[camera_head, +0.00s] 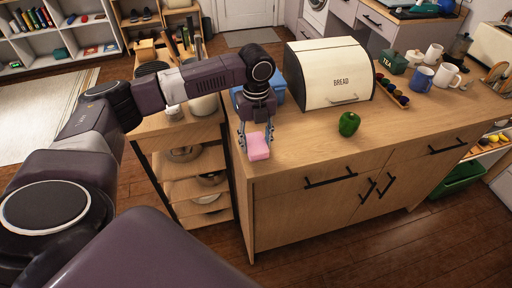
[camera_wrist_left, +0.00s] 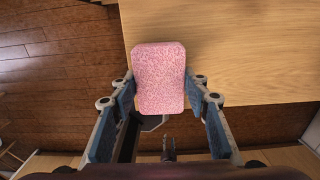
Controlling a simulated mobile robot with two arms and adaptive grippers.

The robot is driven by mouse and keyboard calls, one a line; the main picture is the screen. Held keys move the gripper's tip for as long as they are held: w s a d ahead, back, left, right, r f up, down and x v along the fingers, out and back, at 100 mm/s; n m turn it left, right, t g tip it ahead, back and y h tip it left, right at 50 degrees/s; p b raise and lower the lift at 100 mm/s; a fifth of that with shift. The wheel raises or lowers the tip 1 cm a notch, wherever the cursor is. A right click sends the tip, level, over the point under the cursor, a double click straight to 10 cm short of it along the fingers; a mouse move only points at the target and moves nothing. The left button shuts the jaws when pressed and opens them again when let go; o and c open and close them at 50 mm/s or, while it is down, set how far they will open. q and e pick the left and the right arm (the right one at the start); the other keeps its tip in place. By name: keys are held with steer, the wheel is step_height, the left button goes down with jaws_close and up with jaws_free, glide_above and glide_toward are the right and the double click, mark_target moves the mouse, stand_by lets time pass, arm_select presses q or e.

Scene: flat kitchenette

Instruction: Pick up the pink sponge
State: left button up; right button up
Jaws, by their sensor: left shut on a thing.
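The pink sponge (camera_head: 258,147) is at the left front corner of the wooden counter in the head view. My left gripper (camera_head: 257,134) comes down over it and is shut on it. In the left wrist view the sponge (camera_wrist_left: 159,78) sits between the two fingers of the left gripper (camera_wrist_left: 158,100), with its far part sticking out past the fingertips. Whether the sponge touches the counter or is held just above it, I cannot tell. My right gripper is in neither view.
A green bell pepper (camera_head: 349,124) stands on the counter right of the sponge. A cream bread box (camera_head: 328,75) and a blue container (camera_head: 273,97) are behind. Mugs (camera_head: 446,75) stand farther right. The counter front is mostly clear. An open shelf with bowls (camera_head: 185,154) adjoins on the left.

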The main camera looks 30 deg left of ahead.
mark_target(256, 142)
arm_select(q)
step_height(256, 142, up, 17)
steer(key=b, duration=0.1)
steer(key=shift+r, duration=0.2)
steer(key=shift+o, duration=0.6)
